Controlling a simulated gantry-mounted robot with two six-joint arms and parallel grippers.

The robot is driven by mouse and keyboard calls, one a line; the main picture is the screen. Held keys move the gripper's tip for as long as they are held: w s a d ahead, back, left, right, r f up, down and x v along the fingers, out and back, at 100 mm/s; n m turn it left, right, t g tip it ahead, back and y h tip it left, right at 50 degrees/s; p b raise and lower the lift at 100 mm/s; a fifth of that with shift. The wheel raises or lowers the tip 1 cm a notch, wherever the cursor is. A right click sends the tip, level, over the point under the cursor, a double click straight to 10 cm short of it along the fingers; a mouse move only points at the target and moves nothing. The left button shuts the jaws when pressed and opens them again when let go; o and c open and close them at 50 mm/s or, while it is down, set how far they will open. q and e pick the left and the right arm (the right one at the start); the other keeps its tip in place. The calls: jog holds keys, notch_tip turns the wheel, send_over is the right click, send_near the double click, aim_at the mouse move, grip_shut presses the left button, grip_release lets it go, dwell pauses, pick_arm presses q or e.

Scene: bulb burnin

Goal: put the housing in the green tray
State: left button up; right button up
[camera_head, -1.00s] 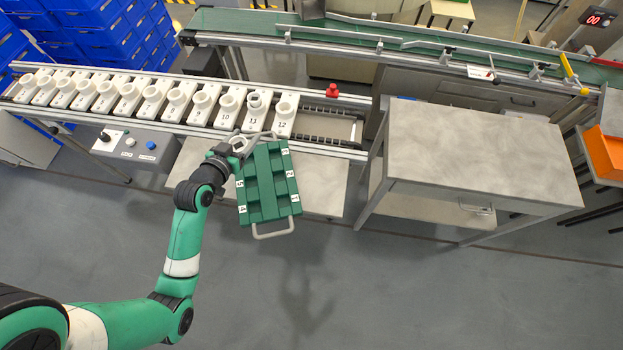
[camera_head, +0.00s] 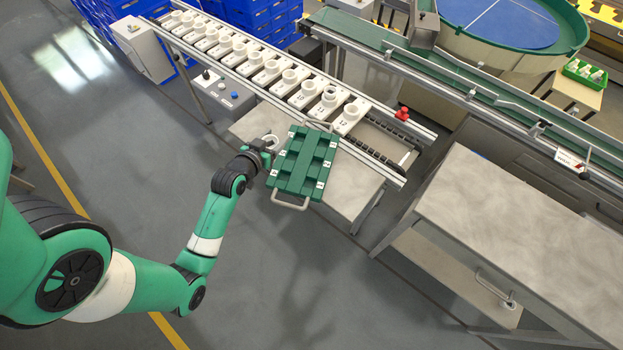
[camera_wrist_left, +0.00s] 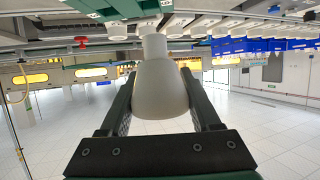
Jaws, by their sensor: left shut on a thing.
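The white housing (camera_wrist_left: 160,88) is between the two fingers of my left gripper (camera_wrist_left: 158,100) in the left wrist view, which is shut on it. In the head view my left gripper (camera_head: 264,152) is at the left side of the green tray (camera_head: 296,178), with the rim of the housing (camera_head: 270,141) showing beside the tray, outside its compartments. The tray has several compartments that look empty, numbered white labels and a grey handle at each end. What supports the tray is hard to tell. My right gripper is not in view.
A rail with numbered white carriers (camera_head: 265,76) bearing white cups runs behind the tray. A red knob (camera_head: 402,114) sits near its end. A grey bench (camera_head: 357,185) lies right of the tray, and a grey cabinet (camera_head: 520,215) stands farther right.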

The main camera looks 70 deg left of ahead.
pick_arm(q)
jog(key=b, duration=0.3)
send_over(313, 176)
jog(key=s+a, duration=0.3)
notch_tip(313, 176, down, 4)
jog(key=f+b, duration=0.1)
jog(key=w+d+f, duration=0.1)
jog(key=w+d+f+b, duration=0.1)
jog(key=f, duration=0.1)
jog(key=shift+w+d+f+b, duration=0.1)
jog(key=shift+w+b, duration=0.05)
jog(key=shift+b, duration=0.2)
jog(key=shift+w+d, duration=0.1)
jog(key=f, duration=0.1)
jog(key=f+b, duration=0.2)
jog(key=f, duration=0.1)
jog(key=shift+w+d, duration=0.25)
jog(key=shift+f+b, duration=0.2)
jog(key=shift+b, duration=0.15)
jog(key=o, duration=1.3)
jog(key=shift+r, duration=0.1)
